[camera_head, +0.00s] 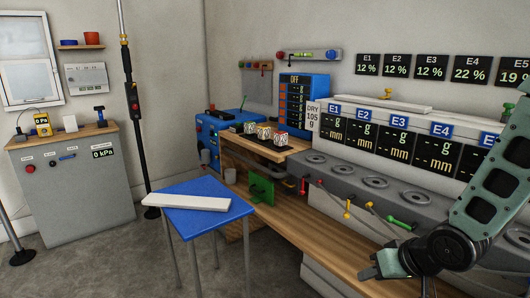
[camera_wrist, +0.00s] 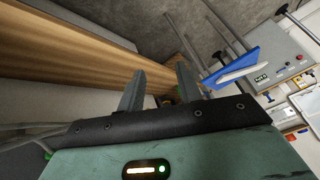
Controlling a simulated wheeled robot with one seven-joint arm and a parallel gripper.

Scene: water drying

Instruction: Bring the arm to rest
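My gripper (camera_head: 384,264) is at the lower right of the head view, above the front edge of the wooden bench (camera_head: 318,236). In the wrist view my gripper (camera_wrist: 160,85) shows two fingers standing apart with nothing between them. My green-grey arm reaches in from the right edge and hides part of the bench and the grey block with round wells behind it.
A blue table (camera_head: 222,218) with a white slab (camera_head: 200,202) stands at left centre. A grey cabinet (camera_head: 75,185) is at far left. Coloured handles (camera_head: 348,208) stick out from the grey block (camera_head: 375,195). A blue machine (camera_head: 215,135) stands behind. Grey floor is clear in front.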

